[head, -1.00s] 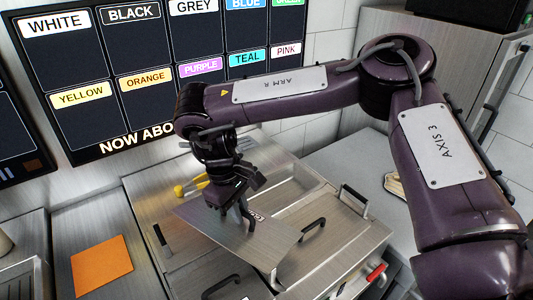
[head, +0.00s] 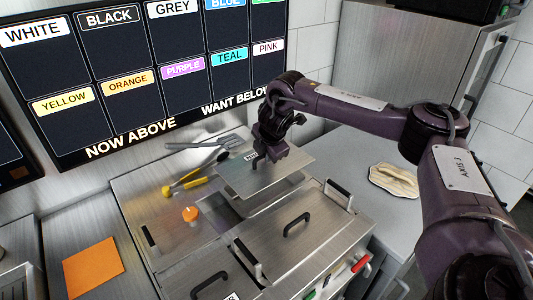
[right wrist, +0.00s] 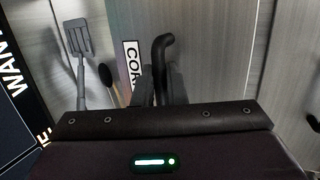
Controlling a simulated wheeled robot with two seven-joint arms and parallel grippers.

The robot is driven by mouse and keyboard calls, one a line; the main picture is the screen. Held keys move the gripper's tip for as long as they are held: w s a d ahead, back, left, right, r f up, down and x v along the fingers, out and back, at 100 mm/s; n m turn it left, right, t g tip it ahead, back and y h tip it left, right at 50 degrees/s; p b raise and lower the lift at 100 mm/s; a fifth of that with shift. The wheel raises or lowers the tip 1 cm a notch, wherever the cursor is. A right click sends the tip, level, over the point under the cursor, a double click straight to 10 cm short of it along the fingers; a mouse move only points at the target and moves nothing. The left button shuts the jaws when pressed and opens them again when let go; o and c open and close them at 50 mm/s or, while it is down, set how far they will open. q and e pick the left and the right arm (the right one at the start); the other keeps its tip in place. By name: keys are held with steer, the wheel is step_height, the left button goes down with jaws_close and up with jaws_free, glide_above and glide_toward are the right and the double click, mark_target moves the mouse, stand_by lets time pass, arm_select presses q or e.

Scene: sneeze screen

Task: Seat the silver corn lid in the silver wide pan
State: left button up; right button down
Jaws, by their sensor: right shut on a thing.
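The silver corn lid (head: 292,166) is a flat metal plate with a white label and a black handle. My right gripper (head: 262,162) is shut on the lid's handle and holds it over the back part of the counter unit. In the right wrist view the handle (right wrist: 162,52) stands between the fingers beside the partly visible label (right wrist: 132,60). The silver wide pan (head: 268,197) seems to be the open well under the lid, largely hidden by it. The lid appears above the opening; I cannot tell whether it touches the rim. My left gripper is not in view.
Closed lids with black handles (head: 297,224) lie in front. An orange sheet (head: 93,267) is at far left. A colour board (head: 150,75) stands behind.

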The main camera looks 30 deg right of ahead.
mark_target(267, 166)
steer(key=shift+a, duration=0.15)
steer(key=shift+r, duration=0.15)
steer(key=shift+p, duration=0.3)
step_height(267, 166, down, 3)
steer(key=shift+r+b, duration=0.1)
steer(key=shift+b, duration=0.65)
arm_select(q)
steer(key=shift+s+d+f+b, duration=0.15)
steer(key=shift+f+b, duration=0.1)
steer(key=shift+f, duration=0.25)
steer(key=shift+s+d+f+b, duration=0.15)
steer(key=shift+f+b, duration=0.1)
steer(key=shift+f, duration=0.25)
arm_select(e)
steer(key=shift+f, duration=1.05)
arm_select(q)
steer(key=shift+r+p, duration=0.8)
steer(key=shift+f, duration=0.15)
arm_select(e)
steer(key=shift+f, duration=0.5)
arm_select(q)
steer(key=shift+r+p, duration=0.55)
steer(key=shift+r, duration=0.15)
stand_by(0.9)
arm_select(e)
steer(key=shift+f, duration=0.3)
stand_by(0.6)
